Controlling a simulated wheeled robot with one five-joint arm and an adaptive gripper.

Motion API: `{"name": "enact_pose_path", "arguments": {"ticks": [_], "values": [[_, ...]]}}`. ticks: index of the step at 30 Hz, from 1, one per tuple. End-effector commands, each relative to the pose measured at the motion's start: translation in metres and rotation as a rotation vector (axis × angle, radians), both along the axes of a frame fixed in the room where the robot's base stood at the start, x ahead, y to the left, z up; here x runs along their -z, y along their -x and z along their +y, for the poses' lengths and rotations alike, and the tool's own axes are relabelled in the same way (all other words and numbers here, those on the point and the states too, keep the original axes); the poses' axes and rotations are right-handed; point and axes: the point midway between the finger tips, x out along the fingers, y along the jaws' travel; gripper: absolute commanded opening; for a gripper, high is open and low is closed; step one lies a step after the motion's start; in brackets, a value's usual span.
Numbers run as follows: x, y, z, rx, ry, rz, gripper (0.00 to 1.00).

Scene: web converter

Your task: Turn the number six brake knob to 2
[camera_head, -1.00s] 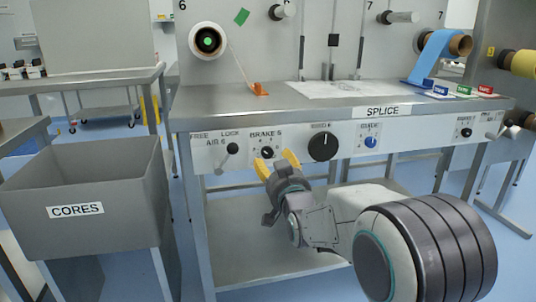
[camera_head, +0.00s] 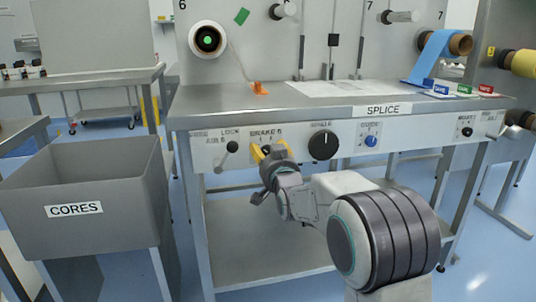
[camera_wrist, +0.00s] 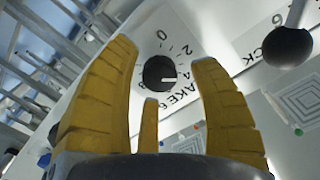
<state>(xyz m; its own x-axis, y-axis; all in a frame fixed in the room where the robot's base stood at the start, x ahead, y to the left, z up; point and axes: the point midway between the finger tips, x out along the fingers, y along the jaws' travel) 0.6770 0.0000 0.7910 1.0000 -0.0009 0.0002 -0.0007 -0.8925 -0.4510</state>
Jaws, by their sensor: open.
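The number six brake knob (camera_head: 266,150) is a small black dial under the BRAKE 6 label on the bench's front panel. In the wrist view the knob (camera_wrist: 157,71) lies between my fingers' tips, with a short white pointer line towards the picture's right. The printed 0 and 2 show beside it; part of the scale is hidden by my fingers. My gripper (camera_head: 270,149) is open, with yellow fingers at the panel on either side of the knob. In the wrist view my gripper (camera_wrist: 163,56) shows a gap between each fingertip and the knob; contact is not visible.
A lock lever with a black ball (camera_head: 232,147) sticks out left of the knob; its ball (camera_wrist: 287,47) is close in the wrist view. A larger black dial (camera_head: 323,145) and a blue knob (camera_head: 371,141) are to the right. A grey CORES bin (camera_head: 110,180) stands at the left.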

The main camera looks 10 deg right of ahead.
Motion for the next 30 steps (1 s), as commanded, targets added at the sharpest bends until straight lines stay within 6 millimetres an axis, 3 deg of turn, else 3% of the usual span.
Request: {"name": "enact_pose_path", "arguments": {"ticks": [15, 30], "values": [[0.0002, -0.0059, 0.0, 0.0, 0.0, 0.001, 0.56], [0.0, -0.0057, 0.0, 0.0, 0.0, 0.0, 0.12]]}}
